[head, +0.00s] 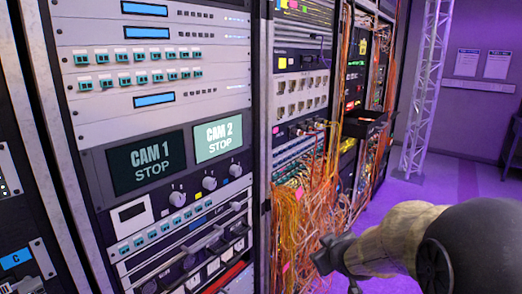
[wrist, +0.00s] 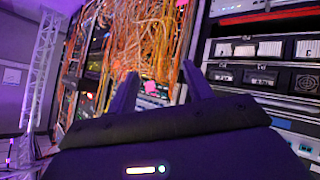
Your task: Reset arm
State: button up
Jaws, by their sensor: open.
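My gripper (wrist: 158,92) shows in the wrist view with its two dark fingers spread apart and nothing between them. It points toward a rack with a mass of orange cables (wrist: 135,40). In the head view my arm reaches in from the lower right, and the gripper end (head: 330,256) is beside the lower part of the cable bundle (head: 310,210). I cannot tell from the head view how close it is to the cables.
A rack with CAM 1 (head: 147,162) and CAM 2 (head: 218,140) screens and several knobs stands at left. A black shelf (head: 366,124) juts from a farther rack. A truss column (head: 424,90) stands behind on the open purple floor (head: 450,180). A dark table (head: 513,140) is at the right edge.

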jog(key=s+a+f+m+g, duration=0.1)
jog(key=s+f+m+g, duration=0.3)
jog(key=s, duration=0.6)
jog(key=s+f+m+g, duration=0.2)
jog(key=s+f+g, duration=0.25)
jog(key=s, duration=0.45)
notch_tip(320, 180, up, 15)
jog(key=p, duration=1.5)
jog(key=shift+s+a+f+t+h+p, duration=0.15)
jog(key=shift+s+a+t+h+p, duration=0.05)
jog(key=shift+s+t+h+p, duration=0.2)
jog(key=shift+c, duration=0.4)
jog(key=shift+c, duration=1.2)
jog(key=shift+w, duration=0.15)
